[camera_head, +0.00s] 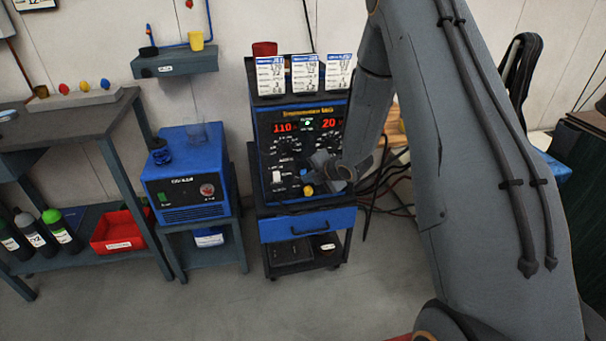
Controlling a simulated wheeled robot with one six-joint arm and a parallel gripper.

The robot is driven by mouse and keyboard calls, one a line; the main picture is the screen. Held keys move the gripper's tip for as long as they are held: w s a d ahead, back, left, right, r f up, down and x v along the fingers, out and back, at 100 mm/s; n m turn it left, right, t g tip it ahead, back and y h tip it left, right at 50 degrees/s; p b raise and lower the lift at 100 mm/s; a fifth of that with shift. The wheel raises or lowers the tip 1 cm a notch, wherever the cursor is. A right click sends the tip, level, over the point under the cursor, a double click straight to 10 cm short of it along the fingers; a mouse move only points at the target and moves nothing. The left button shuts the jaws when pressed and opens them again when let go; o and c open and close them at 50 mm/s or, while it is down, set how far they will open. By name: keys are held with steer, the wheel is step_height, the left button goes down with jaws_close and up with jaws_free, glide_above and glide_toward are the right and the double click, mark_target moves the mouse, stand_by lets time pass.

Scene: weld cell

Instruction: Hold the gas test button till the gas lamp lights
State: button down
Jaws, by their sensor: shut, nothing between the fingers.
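The welding machine (259,131) stands against the wall on a blue and black cart. Its front panel shows red digits, 110 on the left and 20 on the right. A small pale green light (307,123) shows between the two readouts; I cannot read its label. My gripper (308,177) is shut and empty at the lower right of the panel. My wrist hides part of the panel.
Three white cards (305,74) and a red cup (264,49) are on top of the machine. Cables (385,190) hang at the cart's right. The floor (220,300) in front is clear.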

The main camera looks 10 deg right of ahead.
steer(key=shift+w, duration=0.35)
steer(key=shift+w, duration=0.45)
stand_by(2.2)
steer(key=shift+s, duration=0.9)
steer(key=shift+s, duration=0.1)
steer(key=shift+s, duration=2.4)
steer(key=shift+r, duration=0.1)
